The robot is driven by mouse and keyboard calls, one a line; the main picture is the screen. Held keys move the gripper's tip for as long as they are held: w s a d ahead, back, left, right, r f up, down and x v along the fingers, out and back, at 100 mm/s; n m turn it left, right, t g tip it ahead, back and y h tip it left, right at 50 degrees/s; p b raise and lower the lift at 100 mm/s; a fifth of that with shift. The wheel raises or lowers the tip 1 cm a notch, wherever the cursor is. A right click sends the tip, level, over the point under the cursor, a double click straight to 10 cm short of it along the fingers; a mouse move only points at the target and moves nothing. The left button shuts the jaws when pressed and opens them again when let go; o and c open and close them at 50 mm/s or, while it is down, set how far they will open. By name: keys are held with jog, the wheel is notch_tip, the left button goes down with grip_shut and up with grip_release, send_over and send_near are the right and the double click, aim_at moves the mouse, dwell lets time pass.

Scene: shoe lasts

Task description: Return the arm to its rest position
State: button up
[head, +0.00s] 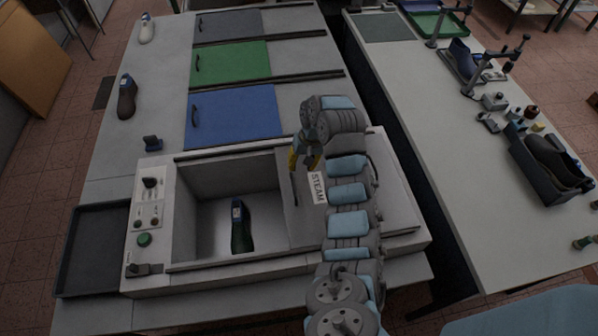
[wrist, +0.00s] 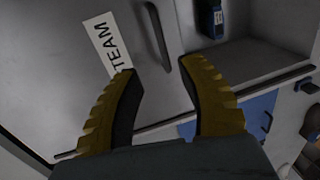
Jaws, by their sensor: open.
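My arm reaches up from the bottom of the head view, and my gripper (head: 305,160) hangs above the sliding cover of the steam box, by the STEAM label (head: 317,188). In the wrist view my gripper (wrist: 168,95) shows two yellow ribbed fingers spread apart with nothing between them. The cover's dark handle slot (wrist: 172,52) lies beyond the fingertips, apart from them as far as I can tell. A dark green shoe last with a blue top (head: 239,228) stands inside the open steam box (head: 190,225); its blue top also shows in the wrist view (wrist: 211,18).
Blue (head: 235,115), green (head: 232,63) and grey (head: 228,25) panels lie behind the box. A brown last (head: 126,97) and a white last (head: 146,28) stand at left. A dark tray (head: 92,250) is left of the box. The right bench (head: 430,130) holds clamps and a black bin (head: 548,170).

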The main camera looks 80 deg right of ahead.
jog(key=shift+r, duration=0.35)
dwell(0.4)
